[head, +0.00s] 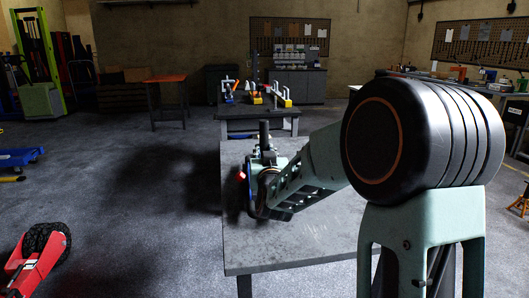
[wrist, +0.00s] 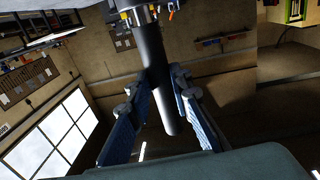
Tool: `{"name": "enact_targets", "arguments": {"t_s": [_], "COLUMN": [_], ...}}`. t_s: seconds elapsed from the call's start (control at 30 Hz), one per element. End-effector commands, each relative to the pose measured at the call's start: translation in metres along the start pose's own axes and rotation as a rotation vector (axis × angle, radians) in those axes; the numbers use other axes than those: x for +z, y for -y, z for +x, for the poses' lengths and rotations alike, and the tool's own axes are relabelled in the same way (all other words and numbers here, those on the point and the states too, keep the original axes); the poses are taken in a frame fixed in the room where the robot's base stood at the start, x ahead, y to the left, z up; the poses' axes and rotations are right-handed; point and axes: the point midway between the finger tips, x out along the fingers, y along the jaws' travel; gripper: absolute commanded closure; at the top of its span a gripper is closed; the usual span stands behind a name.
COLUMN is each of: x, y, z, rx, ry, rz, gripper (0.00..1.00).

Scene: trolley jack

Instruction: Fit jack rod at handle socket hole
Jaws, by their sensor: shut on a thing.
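The jack rod (wrist: 152,50) is a dark, smooth cylinder between the blue-padded fingers of my gripper (wrist: 155,84) in the wrist view. My gripper is shut on it. In the head view a dark upright piece (head: 264,136), apparently the rod, rises above my gripper (head: 262,165), which is above a grey table. I cannot make out a handle socket hole.
The grey table (head: 300,247) has a bare top near its front. A second table (head: 262,112) with several tools stands behind it. A blue and yellow item (head: 18,157) is on the floor at the left. The floor between (head: 130,220) is clear.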

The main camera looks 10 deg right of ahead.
Motion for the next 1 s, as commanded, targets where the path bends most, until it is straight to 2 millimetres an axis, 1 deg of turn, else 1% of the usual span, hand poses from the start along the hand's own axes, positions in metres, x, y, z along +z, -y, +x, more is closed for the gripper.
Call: {"name": "enact_targets", "arguments": {"t_s": [0.67,0.7,0.87,1.0], "x": [0.016,0.015,0.015,0.016], "y": [0.000,0.000,0.000,0.000], "z": [0.000,0.000,0.000,0.000], "rx": [0.000,0.000,0.000,0.000], "ry": [-0.003,-0.004,-0.002,-0.001], "rz": [0.000,0.000,0.000,0.000], "gripper": [1.00,0.79,0.61,0.61]}}
